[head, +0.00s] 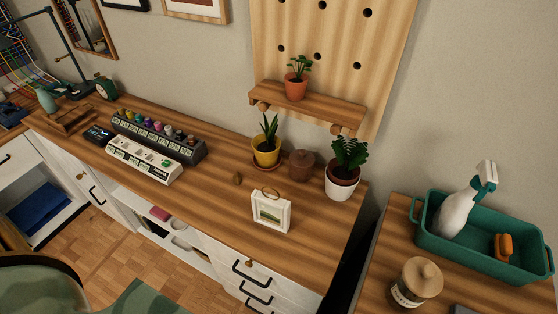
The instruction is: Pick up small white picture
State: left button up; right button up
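The small white picture (271,211) stands upright near the front edge of the wooden desk (215,195), right of the middle. It has a white frame, a small greenish image and a thin brown ring shape at its top. Neither of my grippers shows in the head view, and nothing touches the picture.
Behind the picture stand a yellow potted plant (266,152), a brown lidded pot (302,164) and a white potted plant (342,180). A green caddy (485,250) is on the right cabinet.

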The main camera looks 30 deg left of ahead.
aim_at(271, 211)
jog(key=u, duration=0.9)
